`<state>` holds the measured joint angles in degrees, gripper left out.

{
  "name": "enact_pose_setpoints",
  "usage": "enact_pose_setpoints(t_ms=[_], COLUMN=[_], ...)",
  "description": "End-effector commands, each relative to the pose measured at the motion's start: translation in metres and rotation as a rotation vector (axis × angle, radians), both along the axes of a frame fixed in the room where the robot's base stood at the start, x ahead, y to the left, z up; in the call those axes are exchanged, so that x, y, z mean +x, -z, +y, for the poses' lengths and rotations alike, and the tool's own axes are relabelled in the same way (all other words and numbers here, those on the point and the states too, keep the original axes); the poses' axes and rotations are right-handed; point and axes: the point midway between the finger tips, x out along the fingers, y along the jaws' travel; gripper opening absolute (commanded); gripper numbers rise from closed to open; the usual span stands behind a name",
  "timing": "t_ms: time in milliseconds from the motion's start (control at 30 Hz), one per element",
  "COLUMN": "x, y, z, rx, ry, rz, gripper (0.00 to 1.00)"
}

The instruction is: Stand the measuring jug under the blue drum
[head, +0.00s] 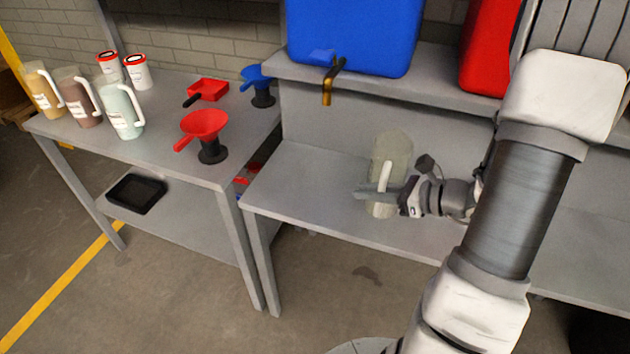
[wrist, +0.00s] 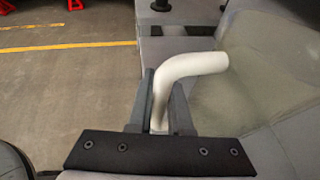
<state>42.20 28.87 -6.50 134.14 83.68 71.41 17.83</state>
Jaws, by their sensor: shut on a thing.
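The measuring jug (head: 392,150) is clear and greenish with a white handle. In the head view it is upright over the lower bench surface, to the right of and below the drum's tap. My gripper (head: 378,190) is shut on its handle. In the wrist view the white handle (wrist: 190,66) stands between the two fingers (wrist: 162,100), and the see-through jug body (wrist: 255,75) is at the right. I cannot tell whether the jug's base touches the bench. The blue drum (head: 355,35) sits on the raised shelf, with a brass tap (head: 327,85) over the shelf edge.
A red drum (head: 487,50) stands right of the blue one. The lower bench (head: 300,190) is clear left of the jug.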

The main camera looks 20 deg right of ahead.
Motion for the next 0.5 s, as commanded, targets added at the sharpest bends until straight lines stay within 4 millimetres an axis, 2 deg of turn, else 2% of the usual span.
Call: enact_pose_setpoints(t_ms=[33, 300, 500], x=[0.009, 0.063, 0.096], y=[-0.001, 0.0, 0.0], z=[0.011, 0.06, 0.09], rx=[0.002, 0.001, 0.001], ry=[-0.009, -0.008, -0.006], rz=[-0.002, -0.002, -0.002], gripper=[0.0, 0.0, 0.0])
